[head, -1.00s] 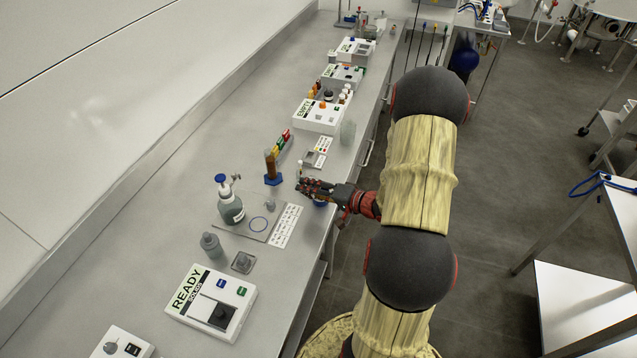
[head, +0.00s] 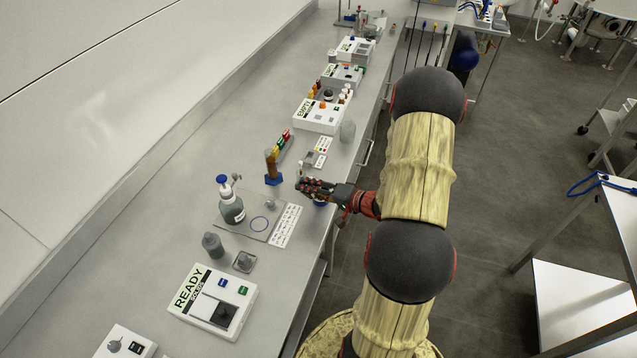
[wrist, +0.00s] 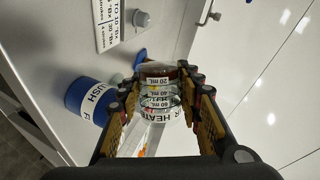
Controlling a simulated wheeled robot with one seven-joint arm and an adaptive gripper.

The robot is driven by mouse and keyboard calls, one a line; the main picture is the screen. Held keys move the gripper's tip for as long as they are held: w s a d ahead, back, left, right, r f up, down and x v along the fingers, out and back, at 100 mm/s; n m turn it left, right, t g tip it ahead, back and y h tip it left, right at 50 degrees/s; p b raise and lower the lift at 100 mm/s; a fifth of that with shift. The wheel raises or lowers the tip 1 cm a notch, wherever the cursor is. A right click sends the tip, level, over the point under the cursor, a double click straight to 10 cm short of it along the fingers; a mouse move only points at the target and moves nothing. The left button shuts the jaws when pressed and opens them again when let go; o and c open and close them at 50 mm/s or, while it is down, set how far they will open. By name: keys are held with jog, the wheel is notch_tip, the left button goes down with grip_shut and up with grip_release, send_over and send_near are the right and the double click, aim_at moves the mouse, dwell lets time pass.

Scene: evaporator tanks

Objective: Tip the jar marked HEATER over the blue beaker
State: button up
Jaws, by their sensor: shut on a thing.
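My gripper (wrist: 160,90) is shut on a clear jar with mL marks and a white label reading HEATER (wrist: 165,118). Some brown shows at the jar's far end in the wrist view. The blue beaker (wrist: 88,97), with a white label ending in USH, is just left of the jar there. In the head view my gripper (head: 318,188) is over the bench's front edge area, and the blue beaker (head: 320,203) shows only partly beneath it. The jar is mostly hidden by the fingers in the head view; its exact tilt cannot be told.
A brown-filled tube on a blue base (head: 272,168) stands left of my gripper. The bench is clear toward the wall.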

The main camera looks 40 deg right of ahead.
jog(key=shift+d+r+m+y+p, duration=0.1)
jog(key=shift+r+m+y+p, duration=0.3)
jog(key=shift+p, duration=1.75)
jog(key=shift+d+r+m+y+p, duration=0.15)
jog(key=shift+m+p, duration=0.45)
jog(key=shift+p, duration=1.5)
dwell(3.8)
